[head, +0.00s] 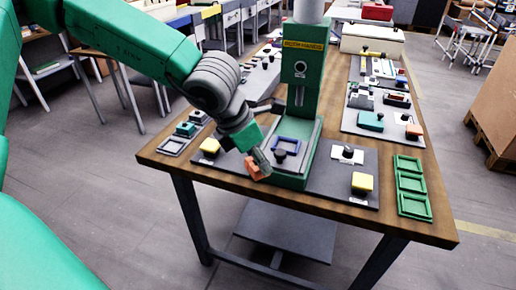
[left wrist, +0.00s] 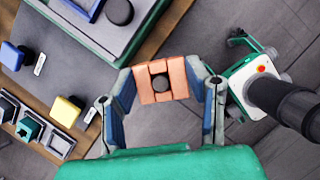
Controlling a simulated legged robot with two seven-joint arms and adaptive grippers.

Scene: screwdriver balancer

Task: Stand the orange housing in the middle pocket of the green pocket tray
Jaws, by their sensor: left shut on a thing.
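My left gripper (head: 262,160) is shut on the orange housing (head: 252,170), near the front left of the green press. In the left wrist view the housing (left wrist: 179,78) sits between both fingertips (left wrist: 162,88), a blocky orange piece with a dark round opening in its face. It is held out over the table's near edge, with floor behind it in the wrist view. The green pocket tray (head: 412,194) lies at the table's right front corner, with three pockets in a row. The middle pocket looks empty. My right gripper is not in view.
The green press (head: 300,90) stands upright mid-table on a dark mat, between my left gripper and the tray. A knob (head: 347,151) and yellow buttons (head: 362,182) sit on the mat. A panel (head: 382,120) with small parts lies behind the tray.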

